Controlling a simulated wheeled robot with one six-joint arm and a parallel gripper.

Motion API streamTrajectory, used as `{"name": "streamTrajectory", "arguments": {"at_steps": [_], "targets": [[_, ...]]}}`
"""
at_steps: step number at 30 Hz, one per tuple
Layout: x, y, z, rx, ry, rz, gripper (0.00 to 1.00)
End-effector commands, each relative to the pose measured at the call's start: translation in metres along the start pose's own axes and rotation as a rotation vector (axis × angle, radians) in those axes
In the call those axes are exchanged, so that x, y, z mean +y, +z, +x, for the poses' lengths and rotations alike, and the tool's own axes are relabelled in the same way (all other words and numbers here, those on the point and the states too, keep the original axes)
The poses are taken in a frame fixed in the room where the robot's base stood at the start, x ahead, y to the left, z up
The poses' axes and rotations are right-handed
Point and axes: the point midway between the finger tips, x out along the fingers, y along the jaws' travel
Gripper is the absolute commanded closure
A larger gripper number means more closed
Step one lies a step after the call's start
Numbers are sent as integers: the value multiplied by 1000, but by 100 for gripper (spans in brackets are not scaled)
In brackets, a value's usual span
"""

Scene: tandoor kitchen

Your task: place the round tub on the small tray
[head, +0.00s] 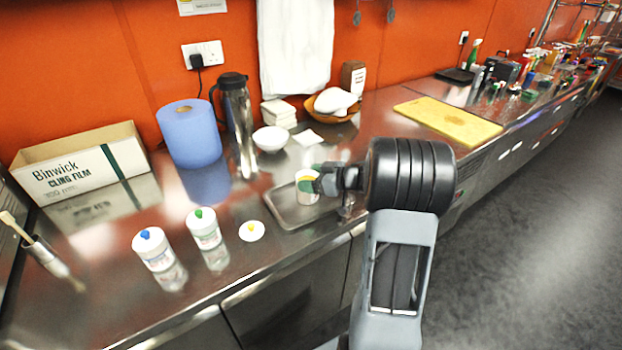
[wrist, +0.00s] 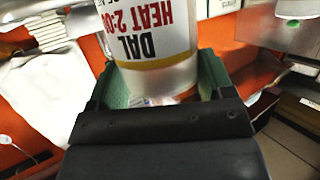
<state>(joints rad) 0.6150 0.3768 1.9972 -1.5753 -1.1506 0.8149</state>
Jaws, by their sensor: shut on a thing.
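The round tub (head: 306,192) is white with a yellowish band, and it shows over the small metal tray (head: 283,211) on the counter. In the wrist view the tub (wrist: 150,40) fills the top middle and its printed label reads upside down. My gripper (head: 318,183) comes in from the right and is shut on the tub; the green finger pads (wrist: 163,85) lie on either side of it. The gripper hides part of the tub and the tray's right end. I cannot tell whether the tub's base touches the tray.
Behind stand a flask (head: 237,120), a white bowl (head: 271,138) and a blue roll (head: 188,134). A yellow board (head: 448,121) lies right.

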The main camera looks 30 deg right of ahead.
Motion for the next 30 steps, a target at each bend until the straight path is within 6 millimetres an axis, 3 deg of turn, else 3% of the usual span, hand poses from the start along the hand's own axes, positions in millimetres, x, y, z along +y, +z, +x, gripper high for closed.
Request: {"name": "streamTrajectory", "arguments": {"at_steps": [8, 9, 16, 26, 30], "targets": [[0, 2, 1, 1, 0, -1, 81], [0, 3, 1, 0, 0, -1, 24], [0, 2, 1, 0, 0, -1, 2], [0, -2, -1, 1, 1, -1, 0], [1, -2, -21, 1, 5, -1, 0]]}}
